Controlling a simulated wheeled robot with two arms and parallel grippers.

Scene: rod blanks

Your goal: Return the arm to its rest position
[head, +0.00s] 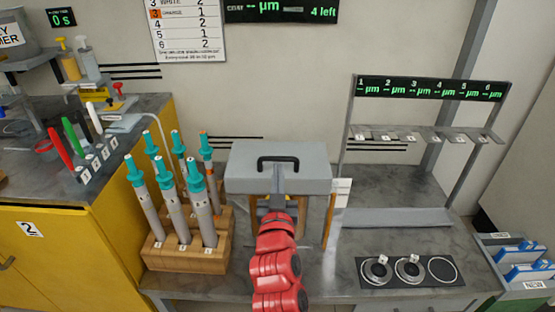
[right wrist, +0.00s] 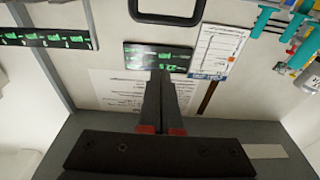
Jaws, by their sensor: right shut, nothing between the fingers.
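My right arm, red, reaches in from the bottom middle of the head view. My right gripper (head: 278,174) is at the front of a grey box-like lid (head: 310,160) with a black handle (head: 283,158). In the right wrist view my right gripper's fingers (right wrist: 163,76) are together with nothing between them. The black handle (right wrist: 167,20) shows at the top of that view, apart from the fingertips. The gripper hides part of the space below the lid. My left gripper is not in view.
A wooden rack (head: 190,258) of several teal-topped rods stands left of my arm. A gauge stand (head: 430,135) with numbered slots is at the right. Round dishes (head: 377,270) sit in front of it, and blue-white trays (head: 520,250) are at the far right.

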